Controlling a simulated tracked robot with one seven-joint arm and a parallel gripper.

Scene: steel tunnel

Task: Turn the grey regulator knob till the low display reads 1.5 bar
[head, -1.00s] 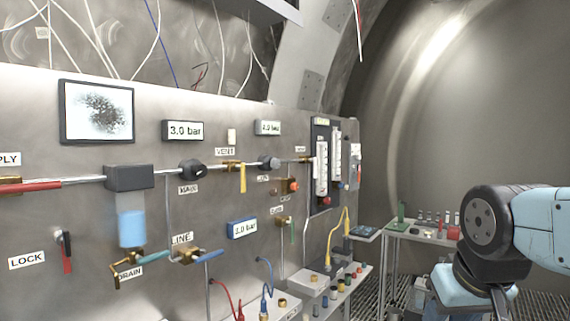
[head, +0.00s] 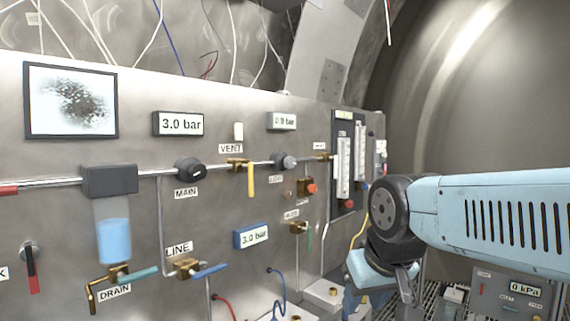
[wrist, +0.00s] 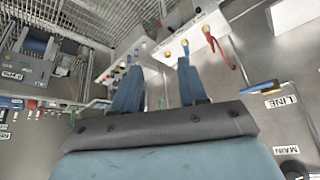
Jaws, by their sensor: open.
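The grey regulator knob (head: 283,161) sits on the pipe along the steel panel, above a small label I cannot read clearly. Above it is a small display (head: 283,121); its digits are too small to read surely, perhaps 0.9 bar. My gripper is open and empty in the wrist view (wrist: 157,78), its two blue fingers apart. It points past the panel toward the bench and floor, away from the grey knob. In the head view my arm hangs at the right, its wrist low and right of the knob, and the fingertips are not clear.
A black MAIN knob (head: 189,170) is left of the grey knob, with a yellow VENT lever (head: 251,179) between. The upper display (head: 179,124) and the blue-framed display (head: 251,236) read 3.0 bar. A flowmeter panel (head: 350,160) stands to the right. The LINE valve (head: 188,268) is below.

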